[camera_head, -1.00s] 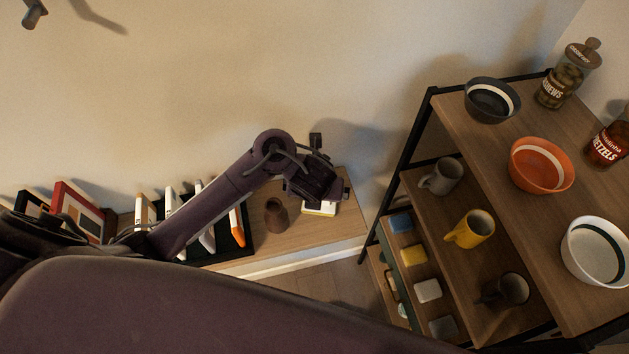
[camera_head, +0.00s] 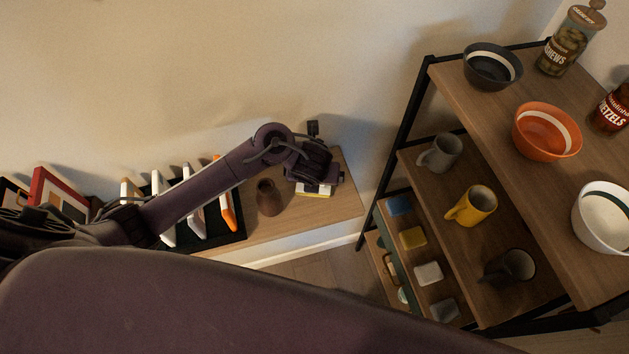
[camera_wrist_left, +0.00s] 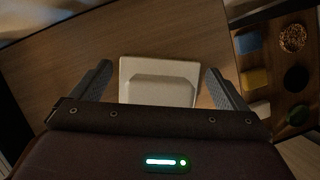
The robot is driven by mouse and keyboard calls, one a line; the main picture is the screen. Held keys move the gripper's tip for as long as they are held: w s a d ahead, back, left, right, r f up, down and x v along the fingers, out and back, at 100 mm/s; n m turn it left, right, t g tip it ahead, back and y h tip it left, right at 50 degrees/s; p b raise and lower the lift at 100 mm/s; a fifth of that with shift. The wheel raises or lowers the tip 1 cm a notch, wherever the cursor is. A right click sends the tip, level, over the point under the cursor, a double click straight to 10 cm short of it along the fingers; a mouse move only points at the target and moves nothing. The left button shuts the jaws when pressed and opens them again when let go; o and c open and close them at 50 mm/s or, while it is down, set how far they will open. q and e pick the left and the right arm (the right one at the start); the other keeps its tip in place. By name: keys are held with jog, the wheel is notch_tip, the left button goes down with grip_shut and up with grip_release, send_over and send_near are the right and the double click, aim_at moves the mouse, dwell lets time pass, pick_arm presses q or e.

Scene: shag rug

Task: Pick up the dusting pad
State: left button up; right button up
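The dusting pad appears to be the white block with a yellow lower edge (camera_head: 316,193) on the low wooden shelf top, partly hidden under my left gripper (camera_head: 314,180). In the left wrist view, a pale rectangular pad with a raised middle (camera_wrist_left: 160,78) lies between the two fingers of my left gripper (camera_wrist_left: 158,70). The fingers are open, one on each side of it, with a gap visible at both sides. I cannot tell how far the fingertips are above the wood. My right gripper is not in view.
A brown vase (camera_head: 268,198) stands just left of the pad. At right a black-framed rack holds mugs, bowls and jars, such as a yellow mug (camera_head: 473,206). A wall is behind.

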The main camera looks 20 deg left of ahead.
pick_arm(q)
jog(key=c, duration=0.8)
jog(key=shift+o, duration=0.2)
jog(key=shift+r, duration=0.1)
